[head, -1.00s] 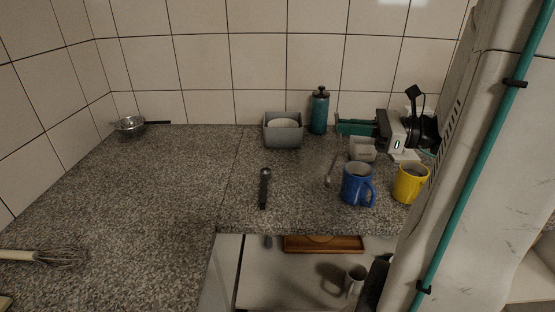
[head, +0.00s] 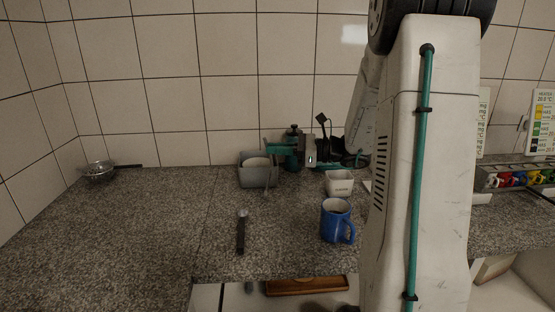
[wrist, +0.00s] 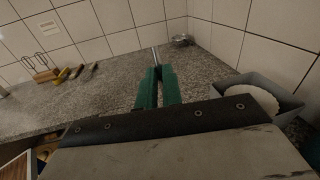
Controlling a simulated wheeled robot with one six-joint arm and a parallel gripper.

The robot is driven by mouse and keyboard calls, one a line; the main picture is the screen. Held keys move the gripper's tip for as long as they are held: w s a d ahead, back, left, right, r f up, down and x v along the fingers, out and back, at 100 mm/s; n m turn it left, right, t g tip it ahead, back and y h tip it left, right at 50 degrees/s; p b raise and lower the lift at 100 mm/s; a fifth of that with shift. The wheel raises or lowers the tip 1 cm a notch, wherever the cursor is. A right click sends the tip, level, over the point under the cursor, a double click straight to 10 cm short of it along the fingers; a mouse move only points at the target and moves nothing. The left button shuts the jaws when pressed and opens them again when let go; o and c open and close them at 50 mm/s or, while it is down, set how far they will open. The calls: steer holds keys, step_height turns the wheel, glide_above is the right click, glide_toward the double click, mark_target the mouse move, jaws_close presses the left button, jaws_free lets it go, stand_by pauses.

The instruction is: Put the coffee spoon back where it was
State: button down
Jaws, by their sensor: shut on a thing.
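My gripper (head: 273,149) is shut on the coffee spoon (head: 266,182), a thin metal spoon that hangs below the green fingers in front of the grey bin (head: 247,175). In the wrist view, the spoon (wrist: 155,57) sticks out from between the green fingers (wrist: 157,78). Its far end is hard to make out there. A small white container with unreadable lettering (head: 340,186) stands to the right, behind a blue mug (head: 334,224).
A black-handled scoop (head: 241,234) lies on the speckled counter (head: 140,235). A dark teal bottle (head: 292,160) stands behind my gripper. A metal strainer (head: 98,171) is at the back left. The counter's left part is clear. My arm hides much of the right.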

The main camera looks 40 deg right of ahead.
steer(key=shift+f, duration=1.5)
steer(key=c, duration=1.6)
jaws_free()
steer(key=shift+f, duration=0.15)
steer(key=shift+o, duration=0.2)
